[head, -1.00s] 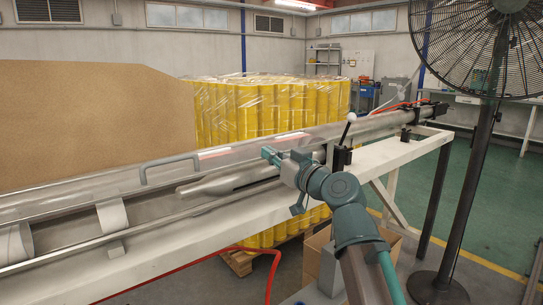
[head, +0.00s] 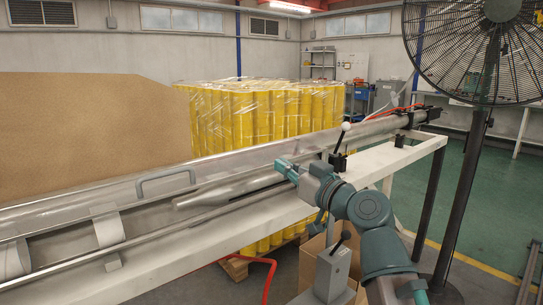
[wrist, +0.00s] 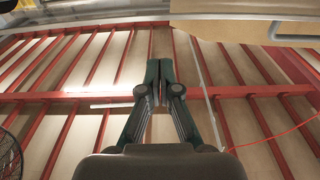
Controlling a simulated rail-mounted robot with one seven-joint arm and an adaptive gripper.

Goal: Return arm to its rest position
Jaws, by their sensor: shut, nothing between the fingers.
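My gripper (head: 282,168) is teal and grey and points left in the head view, in front of the metal rail of the machine (head: 75,220). In the wrist view its two dark fingers (wrist: 159,72) lie together, shut and empty. My arm bends down from the gripper to the lower right of the head view. No held object shows. Whether the fingertips touch the machine cannot be told from the head view.
A lever with a white knob (head: 346,127) stands just behind my gripper. A grey box with a black-knobbed lever (head: 334,268) stands below it. A tall fan (head: 486,60) stands on the right. Wrapped yellow rolls (head: 262,122) stand behind the machine. Green floor (head: 500,205) lies open at right.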

